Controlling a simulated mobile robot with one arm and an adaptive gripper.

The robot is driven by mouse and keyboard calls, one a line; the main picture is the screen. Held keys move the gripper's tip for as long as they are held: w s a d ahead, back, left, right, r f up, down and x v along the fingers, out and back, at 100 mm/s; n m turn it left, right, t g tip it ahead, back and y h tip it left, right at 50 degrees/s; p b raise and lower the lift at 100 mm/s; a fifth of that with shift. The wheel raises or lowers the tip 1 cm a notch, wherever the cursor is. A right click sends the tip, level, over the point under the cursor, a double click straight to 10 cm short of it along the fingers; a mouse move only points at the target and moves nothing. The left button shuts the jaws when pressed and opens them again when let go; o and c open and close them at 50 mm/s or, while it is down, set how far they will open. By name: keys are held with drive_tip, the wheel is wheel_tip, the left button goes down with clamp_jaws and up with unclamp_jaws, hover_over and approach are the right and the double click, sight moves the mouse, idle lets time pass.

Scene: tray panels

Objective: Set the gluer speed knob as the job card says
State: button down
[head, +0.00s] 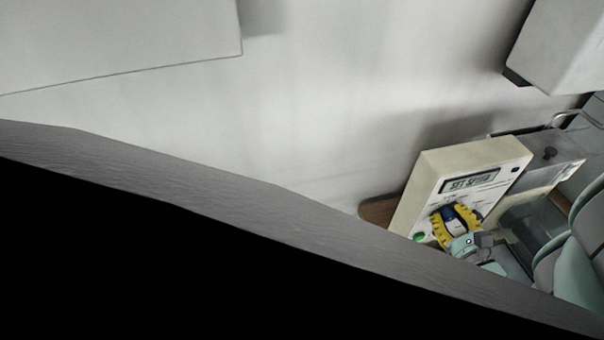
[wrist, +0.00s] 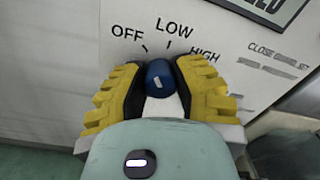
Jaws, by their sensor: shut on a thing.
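The cream control panel (head: 476,157) stands tilted at the right of the head view, with a display (head: 469,183) that seems to read SET SPEED. The blue knob (wrist: 158,75) is on its white face (wrist: 65,50) in the wrist view, below the labels OFF, LOW and HIGH. A short white mark on the knob leans slightly right, roughly toward LOW; its exact setting is hard to tell. My gripper (wrist: 161,92) is shut on the knob, one yellow finger on each side; it also shows in the head view (head: 454,220). I cannot make out a job card.
A green button (head: 419,237) is at the panel's lower left. Printed text starting CLOSE GUARD (wrist: 278,56) is right of HIGH. A clear cover (head: 552,152) stands right of the panel. A grey box (head: 570,45) is at the upper right.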

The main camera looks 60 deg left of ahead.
drive_tip(key=shift+m, duration=2.1)
drive_tip(key=m+b, duration=0.1)
drive_tip(key=m, duration=0.3)
drive_tip(key=shift+f, duration=0.1)
drive_tip(key=m+b, duration=0.2)
drive_tip(key=m, duration=0.3)
drive_tip(key=shift+g, duration=0.3)
drive_tip(key=shift+m+b, duration=0.65)
drive_tip(key=shift+m, duration=0.95)
drive_tip(key=c, duration=0.7)
unclamp_jaws()
